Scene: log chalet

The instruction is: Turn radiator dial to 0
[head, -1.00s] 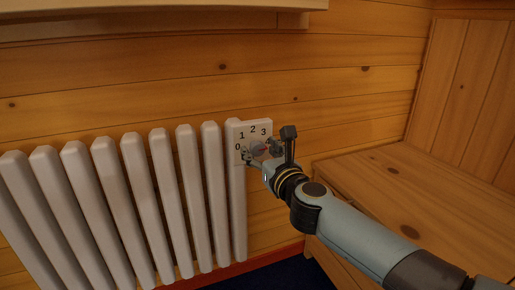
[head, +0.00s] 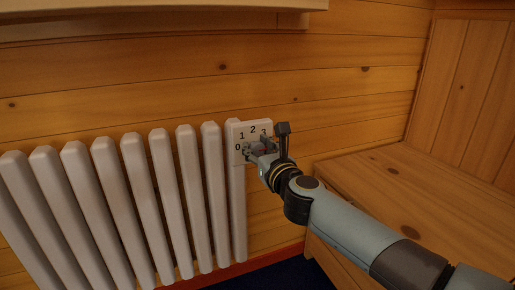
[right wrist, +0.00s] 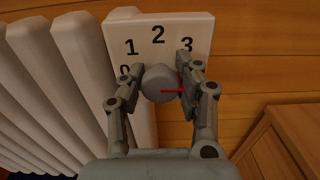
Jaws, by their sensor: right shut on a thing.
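The radiator dial (right wrist: 158,84) is a round grey knob on a white plate (right wrist: 116,32) marked 0, 1, 2 and 3. In the right wrist view its red pointer points right, towards my right finger. The 0 is partly covered by my left finger, and the area right of the dial is hidden behind the other finger. My right gripper (right wrist: 161,72) is shut on the dial, one finger on each side. In the head view the same gripper (head: 257,149) is at the plate (head: 235,128), largely covering the dial. My left gripper is not in view.
The white ribbed radiator (head: 135,185) stands directly left of the plate, against the log wall (head: 340,60). A wooden bench (head: 400,185) is to the right, below my right arm. A wooden ledge (head: 150,22) runs along the wall above.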

